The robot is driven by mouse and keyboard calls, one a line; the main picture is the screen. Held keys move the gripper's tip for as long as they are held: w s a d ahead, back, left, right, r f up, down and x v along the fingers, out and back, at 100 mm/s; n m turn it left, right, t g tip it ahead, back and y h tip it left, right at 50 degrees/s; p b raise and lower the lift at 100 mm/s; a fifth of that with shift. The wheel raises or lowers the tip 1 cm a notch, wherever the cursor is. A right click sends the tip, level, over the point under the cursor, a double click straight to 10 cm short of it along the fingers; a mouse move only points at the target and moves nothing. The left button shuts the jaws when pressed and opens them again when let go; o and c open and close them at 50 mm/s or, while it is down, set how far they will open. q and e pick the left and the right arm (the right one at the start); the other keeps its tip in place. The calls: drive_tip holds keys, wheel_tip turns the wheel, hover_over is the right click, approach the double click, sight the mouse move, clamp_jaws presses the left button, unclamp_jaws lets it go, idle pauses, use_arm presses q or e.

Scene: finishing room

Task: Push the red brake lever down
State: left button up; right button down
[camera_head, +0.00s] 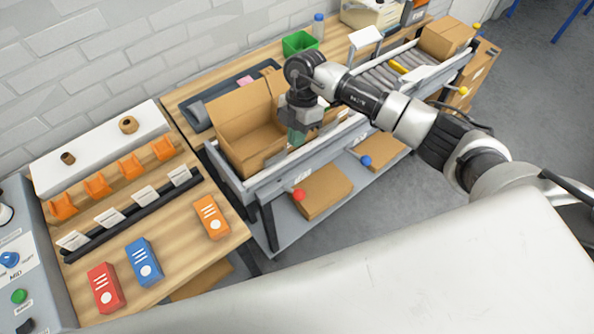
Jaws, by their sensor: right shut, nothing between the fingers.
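A red ball knob (299,195), which looks like the end of the red brake lever, shows at the front side of the roller conveyor (270,180), above a flat cardboard box on the shelf below. The lever's shaft is hard to make out. My right gripper (296,138) points down over the conveyor's near edge, beside the open cardboard box. It is shut and empty, above the red knob in the picture and apart from it. My left gripper is not in view.
An open cardboard box (237,110) stands on the conveyor just left of my right gripper. A blue knob (366,160) sits further right along the front. A wooden table (190,245) with coloured packets is at left. Grey floor (400,205) is clear in front.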

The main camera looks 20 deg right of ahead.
drive_tip(key=b, duration=0.6)
hover_over(296, 190)
drive_tip(key=w, duration=0.3)
wheel_tip(296, 190, down, 10)
drive_tip(key=r, duration=0.1)
drive_tip(key=f, duration=0.1)
drive_tip(key=s+f+b, duration=0.1)
drive_tip(key=s+f, duration=0.1)
drive_tip(key=shift+d+f+b, duration=0.3)
drive_tip(key=shift+b, duration=0.1)
